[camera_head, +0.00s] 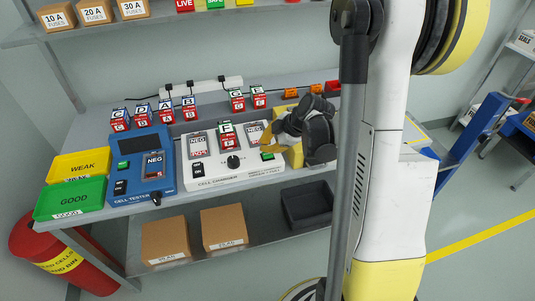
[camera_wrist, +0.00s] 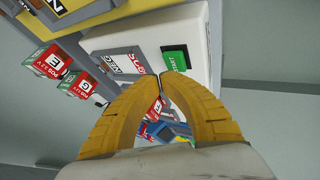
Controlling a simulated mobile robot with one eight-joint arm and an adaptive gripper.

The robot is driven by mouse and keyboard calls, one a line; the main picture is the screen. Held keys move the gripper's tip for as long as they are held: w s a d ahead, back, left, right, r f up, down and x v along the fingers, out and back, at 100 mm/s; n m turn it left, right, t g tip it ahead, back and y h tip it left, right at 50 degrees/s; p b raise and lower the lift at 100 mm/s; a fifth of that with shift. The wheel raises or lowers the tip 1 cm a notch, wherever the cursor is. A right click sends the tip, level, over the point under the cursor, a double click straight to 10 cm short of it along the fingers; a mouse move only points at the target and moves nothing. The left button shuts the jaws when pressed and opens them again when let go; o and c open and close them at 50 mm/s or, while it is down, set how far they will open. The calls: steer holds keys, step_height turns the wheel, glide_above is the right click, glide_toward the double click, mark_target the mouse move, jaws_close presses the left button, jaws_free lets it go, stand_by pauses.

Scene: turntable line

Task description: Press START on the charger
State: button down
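The white cell charger (camera_head: 236,174) stands on the bench, with a dark knob, a cell marked F (camera_head: 227,136) and slots labelled NEG. Its green START button (camera_head: 267,156) is near the right front corner. In the wrist view the green START button (camera_wrist: 174,58) is just beyond the fingertips, on the charger's white body (camera_wrist: 135,38). My gripper (camera_wrist: 172,76) has its yellow fingers together at the tips with nothing between them. In the head view my gripper (camera_head: 270,136) is at the charger's right side. Whether the tips touch the button cannot be told.
The blue cell tester (camera_head: 153,182) stands left of the charger, with yellow WEAK (camera_head: 80,166) and green GOOD (camera_head: 70,199) trays beside it. Cells stand behind, including G (camera_head: 237,99). A yellow object (camera_head: 295,156) is right of the charger. Boxes and a dark bin (camera_head: 307,204) sit below.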

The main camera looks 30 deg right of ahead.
steer(key=shift+f, duration=0.15)
stand_by(0.7)
steer(key=shift+f+b, duration=0.3)
steer(key=shift+b, duration=0.2)
steer(key=shift+f+b, duration=0.5)
stand_by(0.4)
steer(key=shift+r, duration=0.1)
steer(key=shift+r+p, duration=0.65)
steer(key=shift+r, duration=0.2)
steer(key=shift+r, duration=0.1)
step_height(320, 180, up, 5)
steer(key=p, duration=0.3)
steer(key=shift+p, duration=0.35)
steer(key=shift+a, duration=0.1)
stand_by(0.5)
